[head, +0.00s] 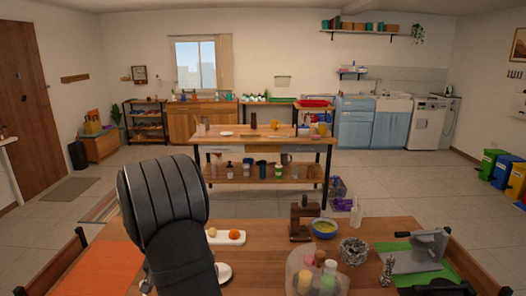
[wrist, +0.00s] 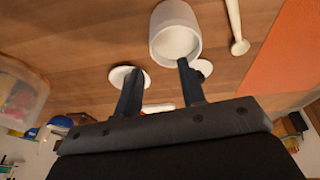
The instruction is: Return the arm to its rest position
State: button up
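My arm rises at the lower left of the head view, with a dark rounded link in front. My gripper is hidden in that view. In the wrist view my gripper (wrist: 158,68) shows two dark fingers, spread apart with nothing held between them. A white cup (wrist: 175,32) is just beyond the fingertips, overlapped in the picture by the right finger's tip. I cannot tell whether they touch. The spice dispensers (head: 329,267) stand grouped in a clear round holder (head: 303,258) at the front middle of the table.
An orange mat (head: 100,265) lies left of my arm. A white pestle-like piece (wrist: 236,25) lies beside the cup.

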jog(key=s+a+r+m+g+y, duration=0.4)
jog(key=s+r+m+g, duration=0.4)
jog(key=m, duration=0.8)
jog(key=shift+s+g+y, duration=0.4)
jog(key=shift+s+y, duration=0.1)
jog(key=shift+s, duration=0.55)
